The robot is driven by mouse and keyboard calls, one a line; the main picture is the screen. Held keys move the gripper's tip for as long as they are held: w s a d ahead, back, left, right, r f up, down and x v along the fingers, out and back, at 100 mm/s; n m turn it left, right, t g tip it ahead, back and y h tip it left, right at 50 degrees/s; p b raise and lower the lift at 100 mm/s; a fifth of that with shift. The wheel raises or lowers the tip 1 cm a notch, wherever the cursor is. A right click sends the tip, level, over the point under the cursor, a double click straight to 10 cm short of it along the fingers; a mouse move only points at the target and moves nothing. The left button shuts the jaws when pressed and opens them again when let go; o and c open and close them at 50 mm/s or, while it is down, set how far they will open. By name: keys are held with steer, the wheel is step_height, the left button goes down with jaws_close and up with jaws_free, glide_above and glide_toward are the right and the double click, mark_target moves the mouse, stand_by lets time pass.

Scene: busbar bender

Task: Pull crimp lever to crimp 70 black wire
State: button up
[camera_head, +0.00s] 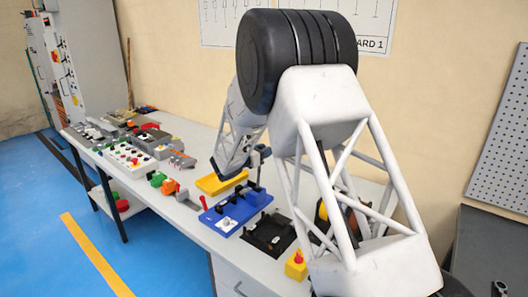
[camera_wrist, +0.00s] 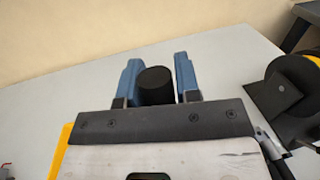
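In the wrist view, the two blue fingers of my gripper (camera_wrist: 158,82) stand on either side of a black round knob, which looks like the crimp lever's handle (camera_wrist: 156,84). In the head view, the dark top of the lever (camera_head: 263,150) shows beside the end of my arm, above the bench. A blue device base (camera_head: 226,224) with white and black parts stands below it. My arm hides much of the gripper there. I cannot make out the black wire.
A yellow tray (camera_head: 209,186) lies behind the blue base. A black fixture (camera_head: 268,236) and a yellow box with a red button (camera_head: 296,265) stand nearer. A black and yellow reel (camera_wrist: 286,88) is at right. Several parts and devices crowd the bench's far left.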

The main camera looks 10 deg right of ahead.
jaws_close()
steer(key=shift+a, duration=0.1)
steer(key=shift+s+a+r+t+h, duration=0.15)
steer(key=shift+s+a+t+h, duration=0.3)
steer(key=shift+s+a, duration=0.4)
steer(key=s+a+f+m+t+h, duration=0.1)
steer(key=s+a+m+t+h, duration=0.1)
steer(key=s+a+h, duration=0.3)
steer(key=shift+s+a+f+h, duration=0.15)
steer(key=shift+s+a+h, duration=0.2)
steer(key=shift+s, duration=0.1)
